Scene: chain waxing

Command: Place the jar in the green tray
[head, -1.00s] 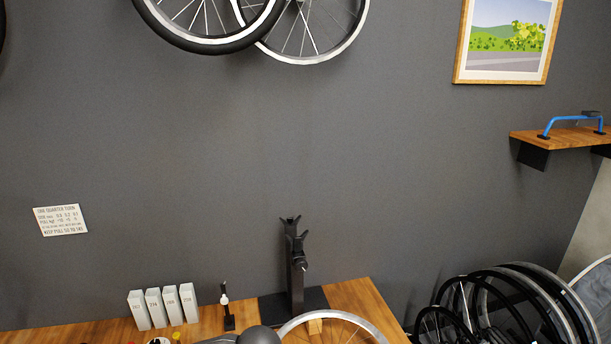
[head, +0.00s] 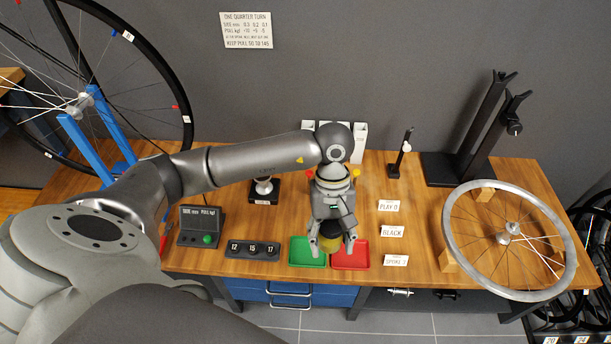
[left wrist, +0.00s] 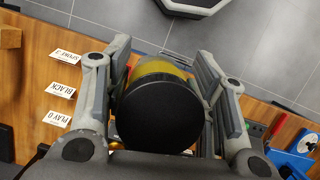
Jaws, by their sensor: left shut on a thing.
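The jar, with a round black lid (left wrist: 160,115) and a yellow body (left wrist: 160,68), is between the two fingers of my left gripper (head: 331,240) in the left wrist view. In the head view, a bit of the jar's yellow (head: 330,245) shows between the fingertips. My left gripper is shut on the jar over the trays, near where they meet. The green tray (head: 300,258) is on the bench at the left, and its right part is partly hidden by the gripper. The gap between jar and trays cannot be judged. My right gripper is not in view.
A red tray (head: 351,262) sits right beside the green one. A numbered block (head: 252,250) and a box with a green button (head: 201,227) stand to the left. White labels (head: 392,231) and a wheel (head: 448,245) are to the right.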

